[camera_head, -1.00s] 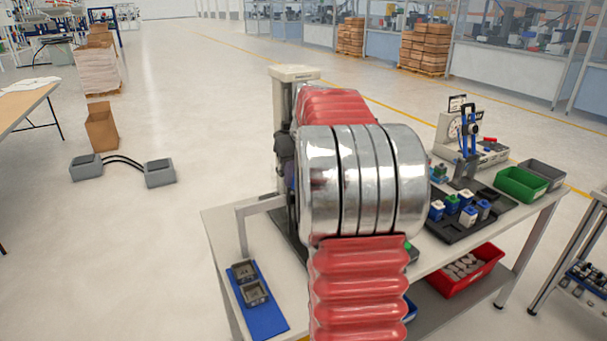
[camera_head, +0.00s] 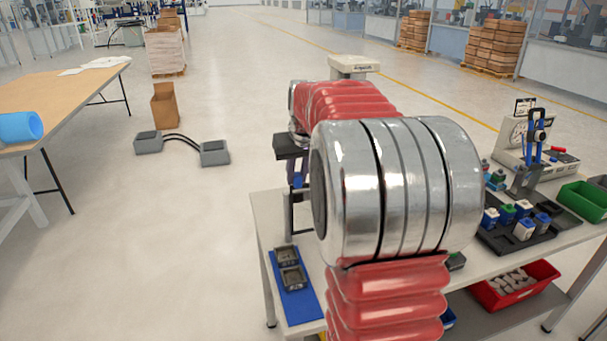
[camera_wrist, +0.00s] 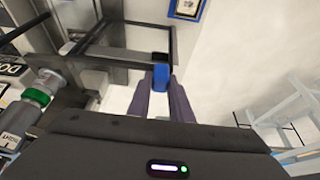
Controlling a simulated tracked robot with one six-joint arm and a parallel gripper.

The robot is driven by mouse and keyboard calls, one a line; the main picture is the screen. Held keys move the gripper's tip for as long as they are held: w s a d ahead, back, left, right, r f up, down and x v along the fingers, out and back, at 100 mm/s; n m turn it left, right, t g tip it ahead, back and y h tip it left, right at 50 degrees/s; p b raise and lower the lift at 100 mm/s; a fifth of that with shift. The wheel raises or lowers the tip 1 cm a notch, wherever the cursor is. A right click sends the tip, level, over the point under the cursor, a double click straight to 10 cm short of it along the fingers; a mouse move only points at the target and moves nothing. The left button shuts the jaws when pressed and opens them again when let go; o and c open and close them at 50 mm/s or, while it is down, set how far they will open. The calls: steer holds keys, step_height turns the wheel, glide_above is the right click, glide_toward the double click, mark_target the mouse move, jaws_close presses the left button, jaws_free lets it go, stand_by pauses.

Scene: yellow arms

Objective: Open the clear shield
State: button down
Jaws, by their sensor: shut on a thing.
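The clear shield shows in the wrist view as a dark frame (camera_wrist: 125,22) with a see-through middle. A blue handle (camera_wrist: 161,74) sits at its edge. My gripper (camera_wrist: 162,92) has its two purple-grey fingers shut on this handle. In the head view my gripper (camera_head: 297,181) points down at the left of the machine, partly hidden by my red and silver arm. A grey upright of the frame (camera_head: 289,215) shows below it. The machine's pale top (camera_head: 354,66) rises behind my arm; most of its body is hidden. How far the shield is open cannot be told.
The machine stands on a white workbench (camera_head: 266,222). A blue tray with grey parts (camera_head: 297,302) lies at its left end. At right are a black tray of small bottles (camera_head: 505,240), a gauge stand (camera_head: 533,150) and a green bin (camera_head: 583,200).

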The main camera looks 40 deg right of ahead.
steer(key=c, duration=1.6)
jaws_free()
steer(key=v, duration=1.3)
steer(key=shift+s+r, duration=0.2)
steer(key=shift+r, duration=0.15)
